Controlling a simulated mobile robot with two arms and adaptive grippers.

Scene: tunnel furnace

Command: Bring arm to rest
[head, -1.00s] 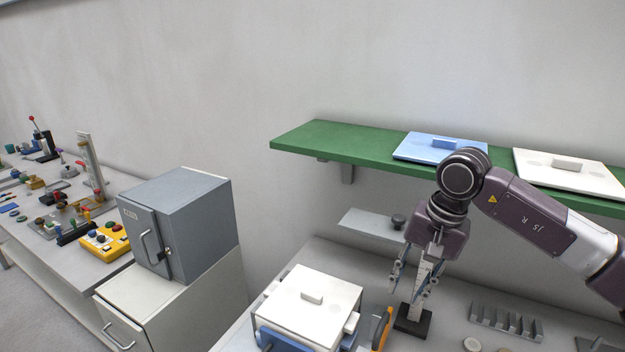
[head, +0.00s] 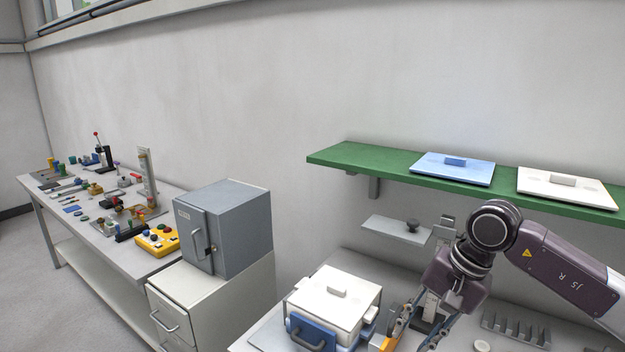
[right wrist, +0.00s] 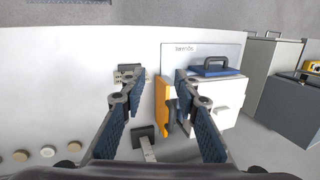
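My right gripper (head: 410,337) hangs from my right arm, to the right of a white-lidded box (head: 334,297) and near an upright orange piece (head: 381,343). In the right wrist view its two fingers (right wrist: 157,78) are spread apart with nothing gripped. There the orange piece (right wrist: 162,103) stands beyond the gap, close to the right finger. A small stand with a dark base (right wrist: 150,131) shows below, between the fingers. My left gripper is not in the head view.
A green shelf (head: 340,154) holds a blue lid (head: 453,172) and a white lid (head: 567,190). A grey cabinet (head: 240,232) stands left of the box. A cluttered bench (head: 110,250) lies far left. A slotted rack (head: 516,329) sits at right.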

